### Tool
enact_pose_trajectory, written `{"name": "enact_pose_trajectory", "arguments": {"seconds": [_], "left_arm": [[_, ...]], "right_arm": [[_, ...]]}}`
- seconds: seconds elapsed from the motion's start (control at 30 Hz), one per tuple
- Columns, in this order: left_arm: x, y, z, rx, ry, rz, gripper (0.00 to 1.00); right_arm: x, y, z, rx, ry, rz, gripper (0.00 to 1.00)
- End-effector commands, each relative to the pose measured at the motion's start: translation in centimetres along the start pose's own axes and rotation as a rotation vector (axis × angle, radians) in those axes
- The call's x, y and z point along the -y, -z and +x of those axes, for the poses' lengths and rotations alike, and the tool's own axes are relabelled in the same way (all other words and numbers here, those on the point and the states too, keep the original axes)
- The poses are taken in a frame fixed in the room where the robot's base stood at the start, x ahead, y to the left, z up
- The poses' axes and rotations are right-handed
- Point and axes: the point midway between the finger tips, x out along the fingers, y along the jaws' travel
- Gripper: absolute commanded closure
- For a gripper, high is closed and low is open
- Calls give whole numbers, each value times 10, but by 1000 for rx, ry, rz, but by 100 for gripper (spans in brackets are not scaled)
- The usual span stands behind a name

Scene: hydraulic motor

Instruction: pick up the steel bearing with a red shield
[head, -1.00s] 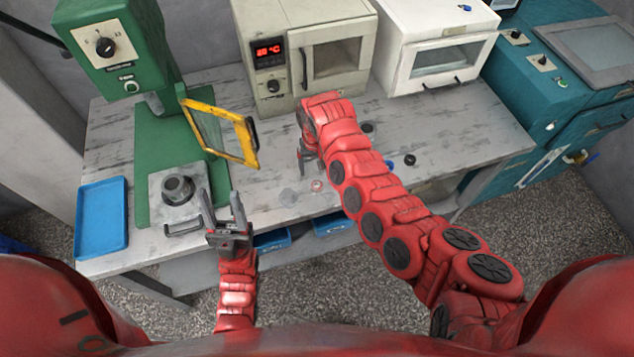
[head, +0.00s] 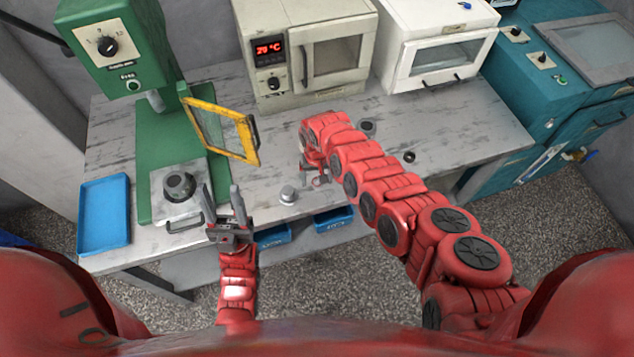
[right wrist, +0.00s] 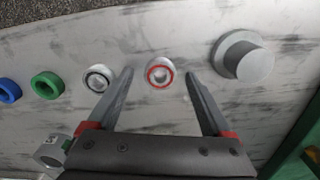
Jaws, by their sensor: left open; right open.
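The steel bearing with a red shield (right wrist: 160,75) lies flat on the worktable in the right wrist view, a pale ring with a red band inside. My right gripper (right wrist: 158,76) is open, with one fingertip on either side of the bearing and gaps on both sides. Nothing is held. In the head view my right gripper (head: 314,172) is low at the table's front part, and the arm partly hides that area. My left gripper (head: 222,192) is open and empty near the front edge, right of the press plate.
A bearing with a dark ring (right wrist: 97,78) lies just outside the left finger; green (right wrist: 47,84) and blue (right wrist: 9,90) rings lie farther left. A grey flanged part (right wrist: 243,60) stands to the right. A yellow-framed guard (head: 220,130) and a blue tray (head: 103,215) are farther left.

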Motion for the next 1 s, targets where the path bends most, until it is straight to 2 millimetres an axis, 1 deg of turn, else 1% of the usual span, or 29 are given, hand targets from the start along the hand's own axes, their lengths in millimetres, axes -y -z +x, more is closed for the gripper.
{"name": "enact_pose_trajectory", "arguments": {"seconds": [0.1, 0.27, 0.3, 0.37, 0.5, 0.57, 0.6, 0.87, 1.0], "left_arm": [[0, 0, 0, 0, 0, 0, 50], [0, 0, 0, 0, 0, 0, 50], [0, 0, 0, 0, 0, 0, 50], [0, 0, 0, 0, 0, 0, 50], [0, 0, 0, 0, 0, 0, 50], [0, 0, 0, 0, 0, 0, 50], [0, 0, 0, 0, 0, 0, 50], [0, 0, 0, 0, 0, 0, 50], [0, 0, 2, 0, 0, 0, 50]], "right_arm": [[0, 0, 0, 0, 0, 0, 16], [0, 0, 0, 0, 0, 0, 45], [0, 0, 0, 0, 0, 0, 52], [0, 0, 0, 0, 0, 0, 63], [0, 0, 0, 0, 0, 0, 88], [0, 0, 0, 0, 0, 0, 99], [0, 0, 0, 0, 0, 0, 100], [0, 0, -1, 0, 0, 0, 100], [0, 0, -4, 0, 1, 0, 100]]}}
